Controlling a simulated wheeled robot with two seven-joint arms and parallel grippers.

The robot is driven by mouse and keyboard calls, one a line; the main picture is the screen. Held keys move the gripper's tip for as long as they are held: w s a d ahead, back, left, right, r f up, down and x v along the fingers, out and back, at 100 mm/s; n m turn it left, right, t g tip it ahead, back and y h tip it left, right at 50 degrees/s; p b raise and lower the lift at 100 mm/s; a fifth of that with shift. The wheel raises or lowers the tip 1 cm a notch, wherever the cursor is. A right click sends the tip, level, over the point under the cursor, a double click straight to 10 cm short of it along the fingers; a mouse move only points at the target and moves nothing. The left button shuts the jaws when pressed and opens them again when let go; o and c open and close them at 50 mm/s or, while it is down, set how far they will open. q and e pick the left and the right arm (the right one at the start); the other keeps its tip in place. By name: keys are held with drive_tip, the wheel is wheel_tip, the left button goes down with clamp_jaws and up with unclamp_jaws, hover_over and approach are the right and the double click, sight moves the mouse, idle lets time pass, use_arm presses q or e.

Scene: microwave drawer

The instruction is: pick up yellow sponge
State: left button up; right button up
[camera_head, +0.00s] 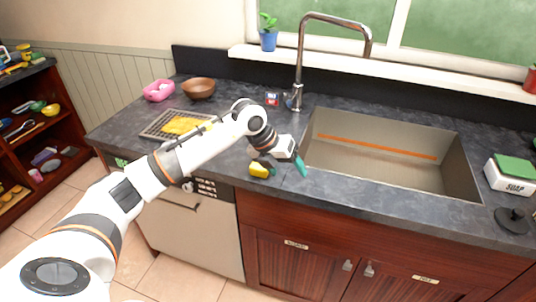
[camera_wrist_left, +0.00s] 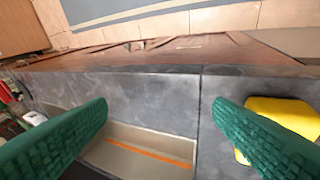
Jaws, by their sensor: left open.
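The yellow sponge (camera_head: 259,170) lies on the dark counter near its front edge, left of the sink. My left gripper (camera_head: 284,166) is above the counter just right of the sponge, open and empty, with green fingers. In the left wrist view the sponge (camera_wrist_left: 284,112) is at the right, partly hidden behind the right-hand finger and outside the gap between the fingers of the left gripper (camera_wrist_left: 160,106). I cannot tell whether the finger touches the sponge. My right gripper is not in view.
The sink (camera_head: 385,160) with its tall faucet (camera_head: 302,60) is right of the gripper. A drying rack (camera_head: 152,131) with a yellow item, a brown bowl (camera_head: 198,88) and a pink container (camera_head: 158,90) stand at the left. A soap box (camera_head: 510,178) stands at the right.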

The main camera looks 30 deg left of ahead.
use_arm(q)
drive_tip(key=a+r+y, duration=0.5)
drive_tip(key=a, duration=0.4)
drive_tip(key=shift+n, duration=0.5)
drive_tip(key=x, duration=0.2)
drive_tip(key=p+x, duration=0.1)
drive_tip(key=x, duration=0.1)
drive_tip(key=p+x, duration=0.1)
drive_tip(key=x, duration=0.1)
drive_tip(key=shift+w+d, duration=0.1)
drive_tip(key=shift+w, duration=0.25)
drive_tip(key=p+x, duration=0.2)
drive_tip(key=x, duration=0.2)
drive_tip(key=shift+f, duration=0.4)
drive_tip(key=shift+w+f, duration=0.15)
drive_tip(key=shift+f, duration=0.05)
drive_tip(key=c, duration=1)
